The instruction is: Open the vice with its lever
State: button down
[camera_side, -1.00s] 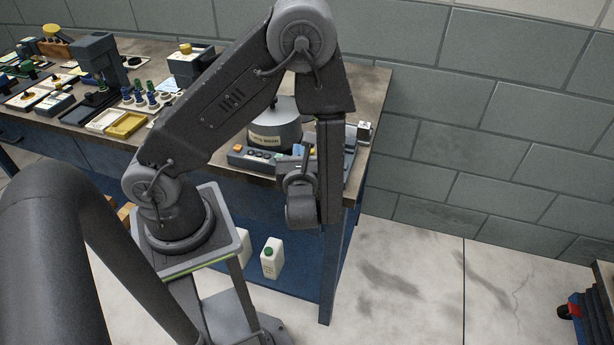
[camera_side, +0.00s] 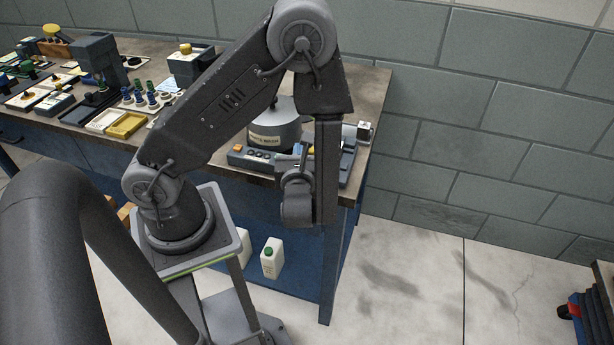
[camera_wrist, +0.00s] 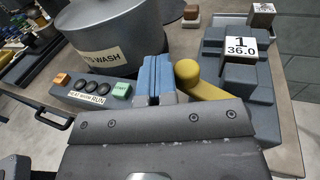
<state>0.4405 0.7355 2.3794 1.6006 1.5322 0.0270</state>
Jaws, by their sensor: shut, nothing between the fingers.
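The vice (camera_wrist: 258,90) is a grey block assembly at the right of the wrist view, with a white label reading "1 36.0". Its lever (camera_wrist: 187,70) appears yellow, with a rounded end, and runs down right toward the vice body. My gripper (camera_wrist: 155,72) shows as two blue fingers pressed together, shut and empty, just left of the lever's rounded end. I cannot tell whether they touch it. The lever's lower part is hidden behind my wrist housing. In the side view the vice (camera_side: 348,160) is partly hidden behind my arm, and my fingertips are not clear.
A grey parts wash pot (camera_wrist: 110,30) stands left of my fingers. A button panel (camera_wrist: 97,92) with orange, black and green buttons lies before it. In the side view, trays and fixtures crowd the bench's left (camera_side: 125,124); a white bottle (camera_side: 271,258) stands below.

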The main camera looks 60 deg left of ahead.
dwell(0.9)
jog(key=v, duration=1.4)
jog(key=shift+w, duration=0.1)
jog(key=shift+d, duration=0.1)
jog(key=d+n+g+y, duration=0.1)
jog(key=d+g, duration=0.1)
jog(key=d, duration=0.6)
jog(key=shift+s, duration=0.3)
jog(key=shift+d, duration=0.1)
jog(key=x, duration=1.4)
jog(key=shift+n, duration=0.3)
